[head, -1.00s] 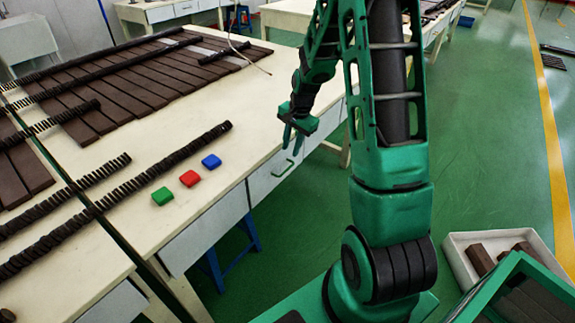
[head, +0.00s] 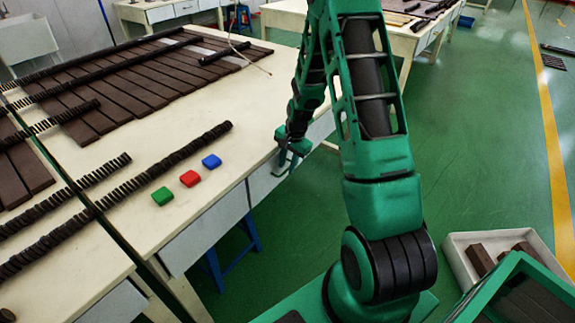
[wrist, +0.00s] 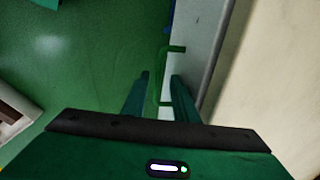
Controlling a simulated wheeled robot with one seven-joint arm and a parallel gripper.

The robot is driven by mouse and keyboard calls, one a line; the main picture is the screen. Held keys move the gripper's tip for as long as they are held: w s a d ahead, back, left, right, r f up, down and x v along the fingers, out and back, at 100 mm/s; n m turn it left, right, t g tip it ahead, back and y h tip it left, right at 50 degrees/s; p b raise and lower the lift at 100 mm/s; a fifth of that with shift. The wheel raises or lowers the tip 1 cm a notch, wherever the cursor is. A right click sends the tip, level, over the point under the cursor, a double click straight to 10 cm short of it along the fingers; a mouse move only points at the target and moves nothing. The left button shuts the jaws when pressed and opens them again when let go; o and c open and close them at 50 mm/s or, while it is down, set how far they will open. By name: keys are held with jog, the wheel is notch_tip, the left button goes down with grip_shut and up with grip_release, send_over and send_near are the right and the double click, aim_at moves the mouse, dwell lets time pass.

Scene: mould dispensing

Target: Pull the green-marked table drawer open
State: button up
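The drawer with the green handle has a pale front (head: 262,184) below the table's front edge in the head view. Its front also shows in the wrist view (wrist: 200,58), and it looks closed. The green bracket handle (wrist: 164,72) runs along that front; in the head view my gripper hides most of it. My gripper (head: 284,168) is at the handle. In the wrist view my gripper (wrist: 163,88) is open, one finger on each side of the near end of the handle. I see a gap between fingers and handle, and cannot tell any contact.
The white table (head: 140,222) carries green (head: 162,196), red (head: 190,178) and blue (head: 211,161) blocks and rows of dark bars. Another drawer (head: 205,232) sits to the left. A blue stool (head: 235,250) stands under the table.

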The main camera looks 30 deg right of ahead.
grip_shut()
